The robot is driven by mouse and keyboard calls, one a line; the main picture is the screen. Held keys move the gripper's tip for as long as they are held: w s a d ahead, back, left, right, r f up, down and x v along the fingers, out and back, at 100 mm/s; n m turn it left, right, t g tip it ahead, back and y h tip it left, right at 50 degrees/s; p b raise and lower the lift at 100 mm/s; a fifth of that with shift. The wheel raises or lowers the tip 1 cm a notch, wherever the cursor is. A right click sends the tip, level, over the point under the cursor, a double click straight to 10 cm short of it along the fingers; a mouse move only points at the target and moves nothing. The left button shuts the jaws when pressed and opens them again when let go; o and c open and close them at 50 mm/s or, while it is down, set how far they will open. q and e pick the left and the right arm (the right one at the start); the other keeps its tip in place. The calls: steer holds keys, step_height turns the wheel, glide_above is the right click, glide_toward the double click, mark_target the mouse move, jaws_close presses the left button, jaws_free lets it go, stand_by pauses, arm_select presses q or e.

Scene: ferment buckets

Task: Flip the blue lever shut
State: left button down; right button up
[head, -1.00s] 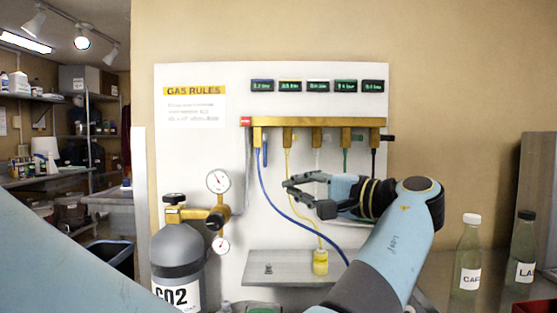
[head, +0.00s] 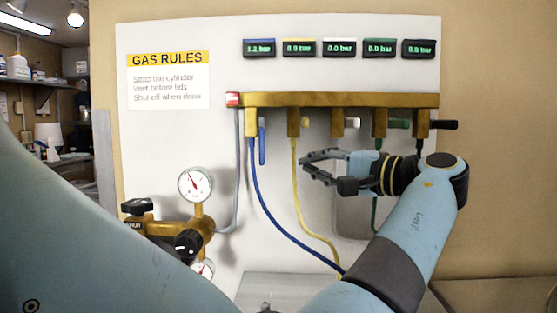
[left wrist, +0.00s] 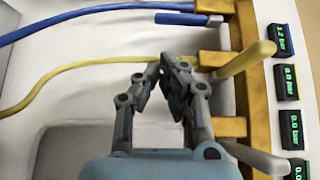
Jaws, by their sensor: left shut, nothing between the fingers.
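The blue lever (head: 262,146) hangs straight down beside the blue hose (head: 258,190), at the leftmost outlet of the brass manifold (head: 340,100). In the left wrist view the blue lever (left wrist: 182,19) lies along the hose direction near the top. My left gripper (head: 310,166) is shut and empty, pointing left, below and to the right of the blue lever and apart from it. In the left wrist view its fingertips (left wrist: 165,65) meet over the yellow hose (left wrist: 85,70), below the blue lever. The right gripper is not in view.
The yellow lever (left wrist: 247,62) sticks out close to my left gripper. White (head: 352,122), green (head: 399,123) and black (head: 443,125) levers point right. A gauge (head: 195,184) stands lower left.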

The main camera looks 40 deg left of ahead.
mark_target(262, 141)
arm_select(q)
steer(key=a+p, duration=0.2)
steer(key=a, duration=0.8)
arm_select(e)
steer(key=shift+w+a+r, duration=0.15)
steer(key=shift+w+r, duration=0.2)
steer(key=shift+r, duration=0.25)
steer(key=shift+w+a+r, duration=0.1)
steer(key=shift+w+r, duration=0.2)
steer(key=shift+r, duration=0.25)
arm_select(q)
steer(key=shift+a, duration=0.15)
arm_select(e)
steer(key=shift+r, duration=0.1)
